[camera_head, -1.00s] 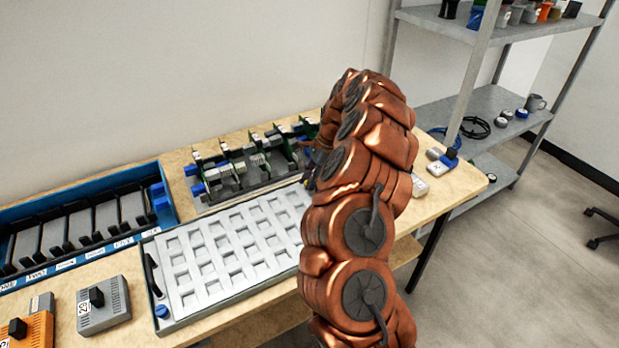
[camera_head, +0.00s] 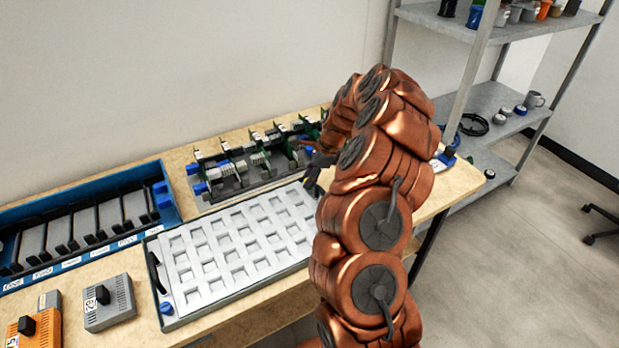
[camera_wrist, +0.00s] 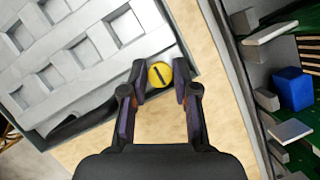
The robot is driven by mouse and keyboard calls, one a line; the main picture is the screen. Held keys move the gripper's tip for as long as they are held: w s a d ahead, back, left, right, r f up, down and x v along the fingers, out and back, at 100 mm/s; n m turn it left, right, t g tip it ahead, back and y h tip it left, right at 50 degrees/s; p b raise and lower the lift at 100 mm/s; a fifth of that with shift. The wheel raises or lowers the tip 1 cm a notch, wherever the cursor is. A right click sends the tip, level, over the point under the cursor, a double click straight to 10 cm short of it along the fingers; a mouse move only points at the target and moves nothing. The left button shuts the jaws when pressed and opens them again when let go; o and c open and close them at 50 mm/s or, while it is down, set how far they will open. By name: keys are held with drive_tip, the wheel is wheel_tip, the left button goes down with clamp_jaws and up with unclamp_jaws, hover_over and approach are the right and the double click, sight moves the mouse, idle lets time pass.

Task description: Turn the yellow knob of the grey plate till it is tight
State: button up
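The yellow knob (camera_wrist: 160,74), with a dark slot, sits at a corner of the grey plate (camera_wrist: 75,92) in the wrist view. In the head view the plate (camera_head: 181,315) lies on the bench with its rows of square pockets, and my arm hides the knob. My gripper (camera_wrist: 161,80) is open, with one fingertip on each side of the knob and narrow gaps showing. In the head view my gripper (camera_head: 318,163) is partly hidden, at the plate's far right corner.
A rack of green boards (camera_head: 240,165) stands close behind the plate. A blue knob (camera_head: 166,307) is at the plate's near left corner. A blue crate (camera_head: 75,198) and grey box (camera_head: 108,303) stand left. Bare bench shows beside the plate.

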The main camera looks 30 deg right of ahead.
drive_tip(key=shift+o, duration=0.3)
drive_tip(key=v, duration=1.2)
drive_tip(key=shift+a, duration=0.1)
